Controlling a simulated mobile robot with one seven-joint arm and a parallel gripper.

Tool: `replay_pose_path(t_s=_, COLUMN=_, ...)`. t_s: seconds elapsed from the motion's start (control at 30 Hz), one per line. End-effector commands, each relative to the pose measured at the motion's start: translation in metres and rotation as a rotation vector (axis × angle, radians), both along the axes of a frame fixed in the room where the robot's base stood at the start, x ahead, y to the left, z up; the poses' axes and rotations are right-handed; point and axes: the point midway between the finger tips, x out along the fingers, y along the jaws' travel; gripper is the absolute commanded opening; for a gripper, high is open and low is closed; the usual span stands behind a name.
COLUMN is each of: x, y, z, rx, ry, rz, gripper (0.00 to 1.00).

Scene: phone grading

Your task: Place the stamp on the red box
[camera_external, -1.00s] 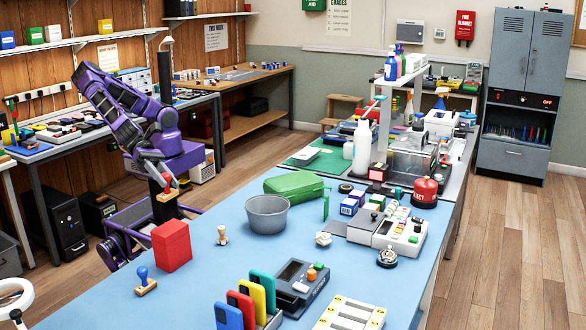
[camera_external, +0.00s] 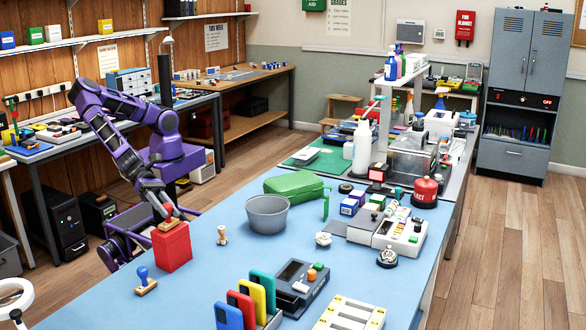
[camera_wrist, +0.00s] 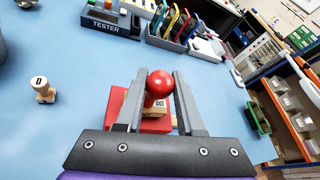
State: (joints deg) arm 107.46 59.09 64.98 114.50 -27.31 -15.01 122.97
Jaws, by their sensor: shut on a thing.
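The red box (camera_external: 172,252) stands upright on the blue table at its left edge. A stamp with a red ball knob (camera_wrist: 159,84) and a wooden base (camera_wrist: 155,108) is between my gripper's (camera_wrist: 160,90) two grey fingers, which are shut on it. In the external view my gripper (camera_external: 169,217) is just over the box top, and the stamp's wooden base (camera_external: 167,225) is at the top face. In the wrist view the red box (camera_wrist: 118,103) shows beneath the stamp. I cannot tell whether the base touches the box.
A blue-knobbed stamp (camera_external: 145,281) and a wooden stamp (camera_external: 222,235) stand near the box. A grey bowl (camera_external: 267,214) stands farther right. A holder with several coloured phones (camera_external: 245,304) is toward the front. The table between the box and the phones is clear.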

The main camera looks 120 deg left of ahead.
Motion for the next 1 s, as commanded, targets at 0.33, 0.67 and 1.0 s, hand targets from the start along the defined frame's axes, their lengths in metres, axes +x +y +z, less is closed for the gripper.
replay_pose_path(t_s=0.33, x=0.0, y=0.0, z=-0.002, rx=-0.001, ry=0.0, rz=-0.001, gripper=0.57)
replay_pose_path(t_s=0.67, x=0.0, y=0.0, z=-0.001, rx=-0.001, ry=0.0, rz=-0.001, gripper=0.67)
replay_pose_path(t_s=1.0, x=-0.032, y=0.007, z=0.014, rx=0.002, ry=0.0, rz=-0.004, gripper=0.67)
